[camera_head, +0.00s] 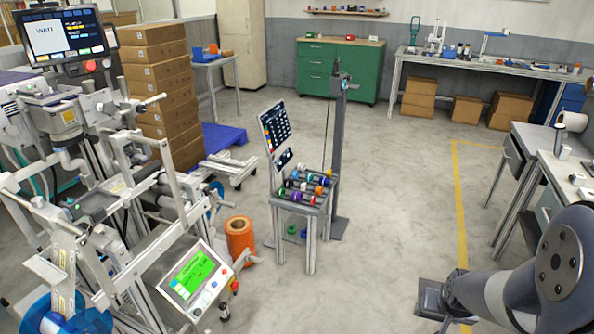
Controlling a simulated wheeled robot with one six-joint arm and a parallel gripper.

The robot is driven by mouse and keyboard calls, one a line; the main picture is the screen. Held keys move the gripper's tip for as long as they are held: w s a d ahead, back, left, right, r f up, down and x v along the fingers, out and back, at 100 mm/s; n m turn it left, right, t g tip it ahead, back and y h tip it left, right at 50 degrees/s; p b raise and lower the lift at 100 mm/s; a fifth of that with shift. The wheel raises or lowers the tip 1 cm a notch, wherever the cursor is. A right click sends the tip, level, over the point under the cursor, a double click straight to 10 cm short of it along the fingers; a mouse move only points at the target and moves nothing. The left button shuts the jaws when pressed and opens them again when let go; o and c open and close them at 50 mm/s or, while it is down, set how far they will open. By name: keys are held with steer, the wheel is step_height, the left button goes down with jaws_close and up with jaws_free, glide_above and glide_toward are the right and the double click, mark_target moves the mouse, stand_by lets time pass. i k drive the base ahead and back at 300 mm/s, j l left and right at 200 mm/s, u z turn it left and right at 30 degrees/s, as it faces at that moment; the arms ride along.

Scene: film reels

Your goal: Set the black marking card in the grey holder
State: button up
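A small dark card (284,158) with light marks stands near the back left of a small metal stand, just below a larger black panel (274,125) with rows of coloured marks. I cannot tell for sure whether the small card is the black marking card. I cannot pick out the grey holder with certainty. My arm comes in at the lower right, and its dark end, my gripper (436,300), is low over the floor, far from the stand. Its fingers are not clear, and I see nothing held.
The metal stand (311,232) bears several coloured reels, with a grey post (337,150) behind it. An orange roll (240,240) and a large machine with a green screen (192,275) are to the left. A workbench (520,170) is at right. The floor between is clear.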

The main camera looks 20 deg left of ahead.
mark_target(98, 203)
steer(key=u, duration=0.4)
steer(key=i+u, duration=0.15)
steer(key=u, duration=0.65)
steer(key=i+u, duration=0.1)
steer(key=u, duration=0.35)
steer(key=i+l+u, duration=0.15)
steer(key=u, duration=0.25)
steer(key=i+l+u, duration=0.1)
steer(key=l+u, duration=0.15)
steer(key=u, duration=0.15)
steer(key=i+l+u, duration=0.1)
steer(key=l+u, duration=0.15)
steer(key=u, duration=0.15)
steer(key=l+u, duration=0.4)
steer(key=i+j, duration=0.05)
steer(key=j, duration=0.05)
